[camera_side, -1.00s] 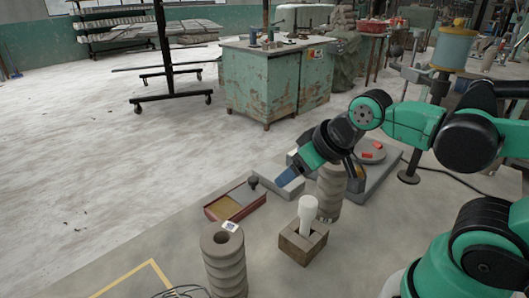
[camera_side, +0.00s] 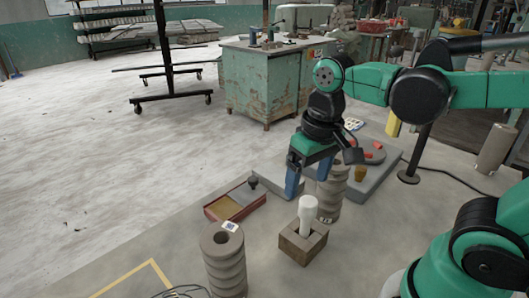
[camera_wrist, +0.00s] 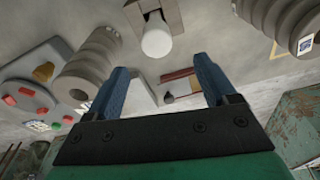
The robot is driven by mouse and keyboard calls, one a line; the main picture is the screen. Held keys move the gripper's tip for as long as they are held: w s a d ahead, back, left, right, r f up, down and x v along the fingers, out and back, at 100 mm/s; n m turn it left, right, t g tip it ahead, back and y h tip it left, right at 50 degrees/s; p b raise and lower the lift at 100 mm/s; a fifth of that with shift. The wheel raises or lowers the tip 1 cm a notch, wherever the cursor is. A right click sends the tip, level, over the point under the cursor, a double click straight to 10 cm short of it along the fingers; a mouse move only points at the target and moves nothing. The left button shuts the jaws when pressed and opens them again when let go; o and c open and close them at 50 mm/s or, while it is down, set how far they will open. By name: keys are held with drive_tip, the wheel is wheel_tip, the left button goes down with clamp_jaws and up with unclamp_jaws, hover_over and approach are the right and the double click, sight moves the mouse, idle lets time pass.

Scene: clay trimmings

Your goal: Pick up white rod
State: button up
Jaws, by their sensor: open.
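The white rod (camera_side: 308,217) stands upright in a square brown block (camera_side: 288,247) on the grey table. The wrist view shows the rod's rounded top end (camera_wrist: 156,40) and the block (camera_wrist: 135,12) at the upper middle. My gripper (camera_side: 308,187) points down with its blue fingers apart and empty, above and behind the rod in the side view. In the wrist view the fingers (camera_wrist: 160,72) are spread wide and the rod's end lies beyond their tips, between them. The rod's lower part is hidden inside the block.
A grey ribbed column (camera_side: 332,194) stands close behind the rod, partly behind my gripper. Another ribbed column (camera_side: 224,266) with a tag is at the front left. A shallow red-sided tray (camera_side: 216,213) lies left. A grey slab (camera_side: 386,172) with red pieces is behind right.

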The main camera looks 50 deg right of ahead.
sight(309, 201)
drive_tip(key=shift+s+r+g, duration=0.1)
drive_tip(key=shift+s+g, duration=0.1)
drive_tip(key=shift+g, duration=0.4)
drive_tip(key=shift+s, duration=0.1)
drive_tip(key=shift+f, duration=2.75)
clamp_jaws()
